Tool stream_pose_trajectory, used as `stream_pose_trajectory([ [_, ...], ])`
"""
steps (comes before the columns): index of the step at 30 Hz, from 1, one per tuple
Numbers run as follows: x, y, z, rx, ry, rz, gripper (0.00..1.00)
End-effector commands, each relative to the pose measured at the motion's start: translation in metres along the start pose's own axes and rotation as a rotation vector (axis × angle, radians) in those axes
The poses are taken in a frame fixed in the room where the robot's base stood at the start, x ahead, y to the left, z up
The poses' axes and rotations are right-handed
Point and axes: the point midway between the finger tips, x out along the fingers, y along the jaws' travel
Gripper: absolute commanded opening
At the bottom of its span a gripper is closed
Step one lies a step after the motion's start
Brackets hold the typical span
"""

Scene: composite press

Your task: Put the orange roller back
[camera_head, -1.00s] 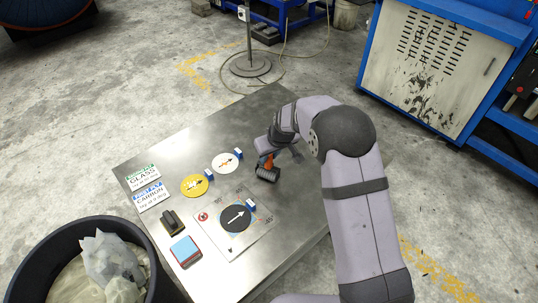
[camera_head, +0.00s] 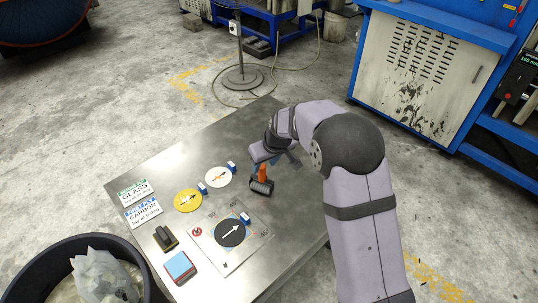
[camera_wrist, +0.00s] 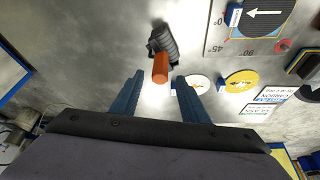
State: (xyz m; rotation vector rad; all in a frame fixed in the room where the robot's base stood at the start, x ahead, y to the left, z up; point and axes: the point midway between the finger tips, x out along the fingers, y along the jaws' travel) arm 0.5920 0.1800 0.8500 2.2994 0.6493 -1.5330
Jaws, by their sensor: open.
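The orange roller has an orange handle (camera_head: 263,172) and a dark ribbed head (camera_head: 261,187). It rests on the metal table, right of the white dial. In the wrist view the roller's orange handle (camera_wrist: 160,68) points toward my gripper (camera_wrist: 153,85), with the dark head beyond it. My gripper is open, its two blue fingers apart on either side of the handle's near end. Nothing is held. In the head view my gripper (camera_head: 277,160) is just behind the handle, partly hidden by my wrist.
A white dial (camera_head: 218,177), a yellow dial (camera_head: 187,201) and a black dial on a plate (camera_head: 230,233) lie on the table. GLASS and CARBON cards (camera_head: 140,202), a dark block (camera_head: 165,239) and a blue block (camera_head: 180,268) are at left. A black bin (camera_head: 45,262) stands beside the table.

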Motion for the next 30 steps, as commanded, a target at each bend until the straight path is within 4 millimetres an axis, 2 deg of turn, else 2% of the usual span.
stream_pose_trajectory([
  [6,-0.039,0.000,-0.001,0.000,0.004,0.001,0.41],
  [13,-0.068,0.000,0.000,-0.001,0.002,0.001,0.41],
  [18,-0.078,0.000,0.000,0.000,0.000,0.000,0.41],
  [26,-0.080,0.000,0.002,0.003,-0.002,0.000,0.41],
  [30,-0.086,0.005,0.020,0.036,-0.025,0.007,0.41],
])
